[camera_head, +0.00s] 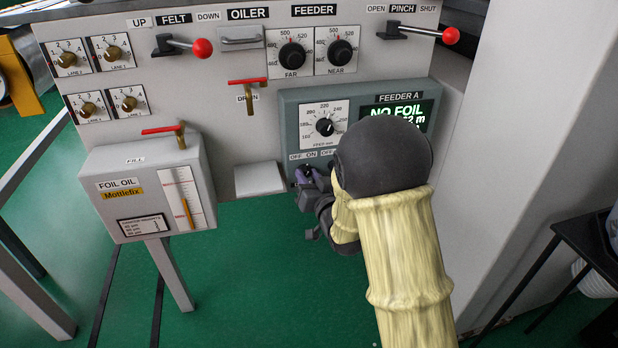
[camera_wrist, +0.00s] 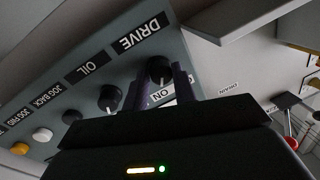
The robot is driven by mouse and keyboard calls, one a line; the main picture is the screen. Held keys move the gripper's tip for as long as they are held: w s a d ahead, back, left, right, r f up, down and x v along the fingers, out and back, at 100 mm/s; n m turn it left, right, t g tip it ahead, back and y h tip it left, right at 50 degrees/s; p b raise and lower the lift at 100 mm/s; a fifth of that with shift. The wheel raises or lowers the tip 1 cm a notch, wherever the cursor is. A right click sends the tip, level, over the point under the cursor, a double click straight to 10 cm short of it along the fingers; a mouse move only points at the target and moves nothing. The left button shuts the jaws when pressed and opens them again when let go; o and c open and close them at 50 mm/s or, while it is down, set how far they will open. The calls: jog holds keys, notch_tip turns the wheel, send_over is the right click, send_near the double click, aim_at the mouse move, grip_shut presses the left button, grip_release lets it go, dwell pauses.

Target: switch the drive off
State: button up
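The drive switch is a black round knob (camera_wrist: 159,69) under the DRIVE label (camera_wrist: 141,32) in the wrist view, which shows the panel upside down. Its ON label (camera_wrist: 184,91) is readable; the OFF label there is hidden. My gripper (camera_wrist: 160,78) has one dark finger on each side of the knob, with the tips at it. I cannot tell whether the fingers press on it or stand slightly apart. The knob's pointer is not clear. In the head view my gripper (camera_head: 306,174) is at the lower left of the FEEDER A panel (camera_head: 288,108), and the knob is hidden.
The OIL knob (camera_wrist: 110,97) is beside the drive knob, with another black knob and jog buttons (camera_wrist: 42,135) beyond. A grey ledge (camera_head: 259,179) juts out left of my gripper. The feeder display (camera_head: 398,112) reads NO FOIL. A red-handled drain valve (camera_head: 248,84) is above left.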

jog(key=c, duration=0.4)
jog(key=shift+n, duration=0.5)
jog(key=n, duration=0.5)
jog(key=shift+a+r+g+h, duration=0.15)
jog(key=shift+g+h, duration=0.15)
jog(key=n+h, duration=0.1)
jog(key=n, duration=0.4)
jog(key=shift+a+r, duration=0.1)
jog(key=o, duration=1)
